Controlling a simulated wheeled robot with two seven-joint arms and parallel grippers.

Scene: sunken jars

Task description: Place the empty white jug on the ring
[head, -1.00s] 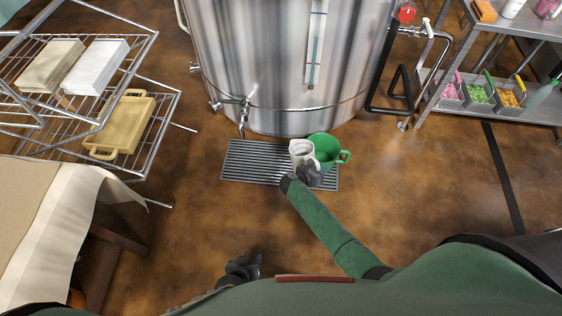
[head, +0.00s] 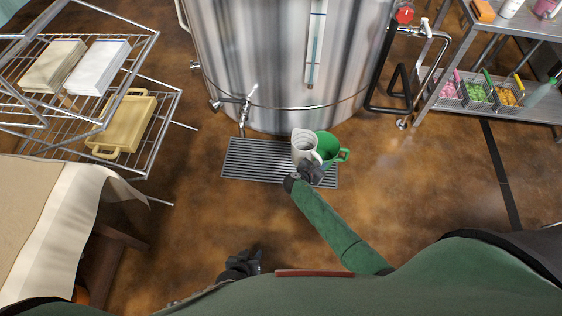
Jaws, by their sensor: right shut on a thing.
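The white jug (head: 303,146) is upright in my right gripper (head: 310,168), which is shut on it from the near side. The jug appears raised over the right part of the slatted floor grate (head: 250,160). A green jug (head: 327,148) stands just right of and behind the white jug, which partly covers it; I cannot tell whether they touch. I cannot make out a ring. My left gripper (head: 242,265) is low in the view, away from the jugs; its fingers are too dark and small to read.
A large steel tank (head: 270,60) stands behind the grate, with a tap (head: 245,105) above the grate's left part. A wire rack (head: 160,125) and a covered table (head: 40,220) are at left. A steel shelf (head: 530,112) is at right. Floor between is clear.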

